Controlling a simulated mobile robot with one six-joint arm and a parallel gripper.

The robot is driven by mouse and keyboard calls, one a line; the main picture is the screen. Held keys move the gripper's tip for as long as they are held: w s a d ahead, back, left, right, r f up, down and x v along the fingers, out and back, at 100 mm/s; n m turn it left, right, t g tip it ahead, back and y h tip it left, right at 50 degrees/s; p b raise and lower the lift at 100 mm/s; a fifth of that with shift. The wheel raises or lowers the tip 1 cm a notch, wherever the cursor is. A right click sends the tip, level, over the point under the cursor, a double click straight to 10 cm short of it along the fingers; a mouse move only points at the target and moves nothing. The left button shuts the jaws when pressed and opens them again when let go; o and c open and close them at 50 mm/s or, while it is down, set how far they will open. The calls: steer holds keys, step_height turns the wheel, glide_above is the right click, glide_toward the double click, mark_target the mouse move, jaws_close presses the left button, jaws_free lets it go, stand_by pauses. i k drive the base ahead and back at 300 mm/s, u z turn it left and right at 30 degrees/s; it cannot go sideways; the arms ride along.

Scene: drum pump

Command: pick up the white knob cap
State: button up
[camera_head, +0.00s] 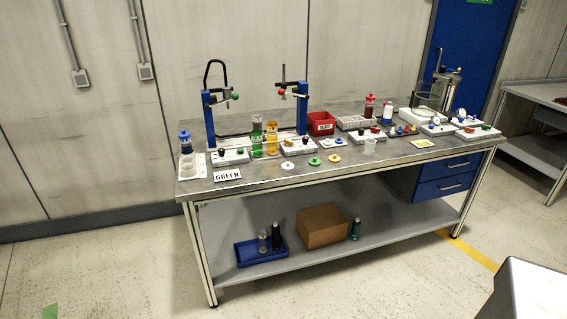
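A small round white piece (288,165), which looks like the white knob cap, lies near the front edge of the steel workbench (255,184). A similar green piece (314,161) and a yellow piece (334,158) lie in a row to its right. They are too small for me to tell their exact shape. Nothing covers the white piece. My gripper does not show in this view.
Behind the row stand green and yellow cylinders (271,138), white control boxes (298,146) and a blue pump frame (302,112). Floor in front is clear.

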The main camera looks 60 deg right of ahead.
mark_target(288, 165)
steer(key=z, duration=0.45)
steer(key=i, duration=0.85)
steer(key=z, duration=0.35)
